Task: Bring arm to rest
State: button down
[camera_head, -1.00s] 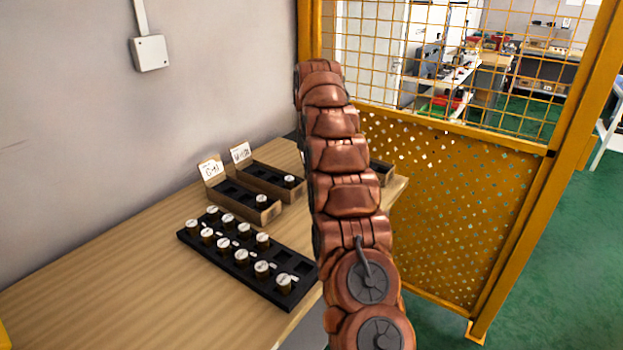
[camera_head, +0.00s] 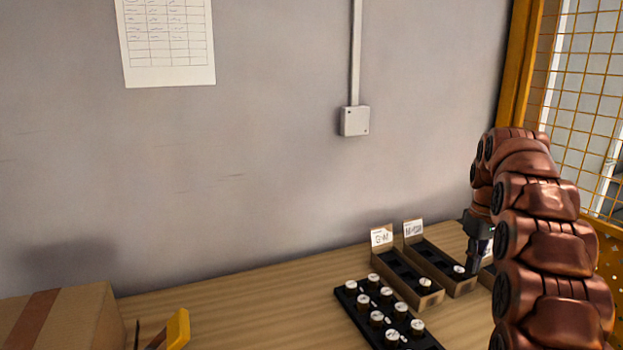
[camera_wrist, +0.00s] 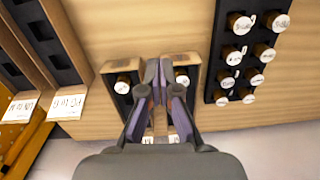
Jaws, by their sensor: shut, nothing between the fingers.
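My gripper (camera_wrist: 161,88) is shut with nothing between its fingers, pointing down over the wooden table in the wrist view. Two narrow boxes lie below it, each showing one white-capped knob. In the head view my gripper (camera_head: 476,258) hangs at the right, close to the labelled box (camera_head: 462,284) with one knob in it. I cannot tell whether it touches that box. My copper-coloured arm fills the right side and hides part of the table.
A black tray (camera_head: 352,315) with several white-capped knobs stands in front of the labelled boxes. A cardboard box (camera_head: 85,320) and a yellow-handled item (camera_head: 177,328) are at the lower left. A yellow mesh fence (camera_head: 580,100) borders the right. Bare table (camera_head: 255,300) lies between.

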jog(key=s+a+r+m+p, duration=0.1)
jog(key=s+a, duration=0.6)
jog(key=s, duration=0.2)
jog(key=s+a+r+m, duration=0.1)
jog(key=s+a+r, duration=0.1)
jog(key=s+a, duration=0.6)
jog(key=s+a+f, duration=0.1)
jog(key=s+f, duration=0.1)
jog(key=s, duration=0.6)
jog(key=s+a+f+m+g+p, duration=0.1)
jog(key=s+a+f, duration=0.1)
jog(key=s, duration=0.6)
jog(key=s+a+f, duration=0.1)
jog(key=s+f, duration=0.3)
jog(key=s, duration=0.4)
jog(key=shift+s+a+m, duration=0.3)
jog(key=shift+s+a, duration=0.1)
